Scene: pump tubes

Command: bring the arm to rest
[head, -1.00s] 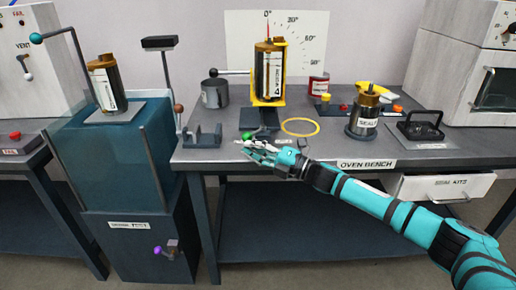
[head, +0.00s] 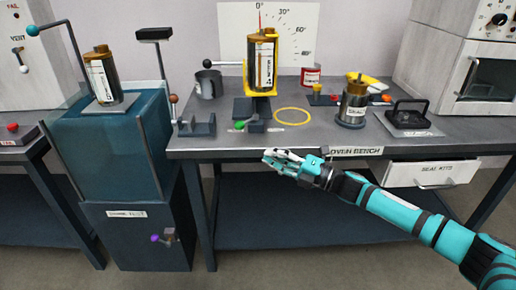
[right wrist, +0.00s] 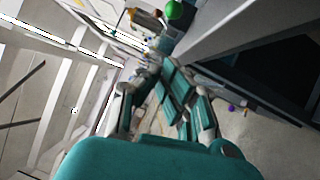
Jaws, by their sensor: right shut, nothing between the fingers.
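My right arm comes in from the lower right of the head view. Its gripper (head: 270,158) is shut and empty, in front of the oven bench's front edge. In the right wrist view the fingers (right wrist: 150,70) point away from the camera, with nothing held. The nearest bench item is a green knob (head: 239,125) beyond the gripper, apart from it; a green ball also shows in the right wrist view (right wrist: 173,9). My left gripper does not show.
The oven bench (head: 330,128) carries a pump tube (head: 262,62) in a yellow holder, a yellow ring (head: 292,115), a seal canister (head: 353,103) and a black clamp (head: 408,113). A teal tank (head: 105,140) with another tube (head: 101,77) stands left. The seal kits drawer (head: 434,172) sits under the bench.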

